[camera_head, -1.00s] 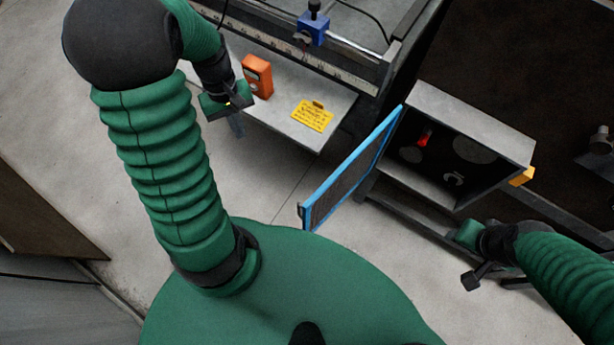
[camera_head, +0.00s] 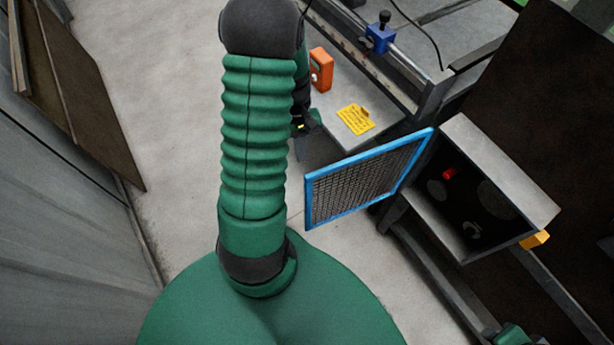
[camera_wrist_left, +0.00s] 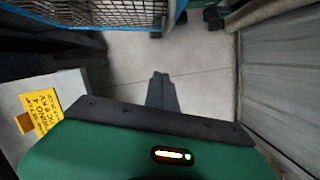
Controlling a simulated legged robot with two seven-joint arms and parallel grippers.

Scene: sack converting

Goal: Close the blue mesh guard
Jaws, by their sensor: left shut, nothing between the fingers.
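The blue mesh guard (camera_head: 362,184) has a blue frame around a dark wire mesh. It stands open, swung out from the left edge of a grey open-fronted box (camera_head: 500,176). My left gripper (camera_head: 302,152) is shut and empty, to the left of the guard and apart from it, partly hidden behind my left arm. In the left wrist view, the closed fingers (camera_wrist_left: 161,80) point over bare floor, and the guard (camera_wrist_left: 95,12) crosses the top left. My right gripper is out of view; only a bit of green shows at the bottom right.
A red part (camera_head: 449,174) sits inside the box, and a yellow block (camera_head: 535,240) is at its right corner. A grey shelf with an orange box (camera_head: 321,70) and a yellow tag (camera_head: 356,119) lies beyond my left gripper. Floor at left is free.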

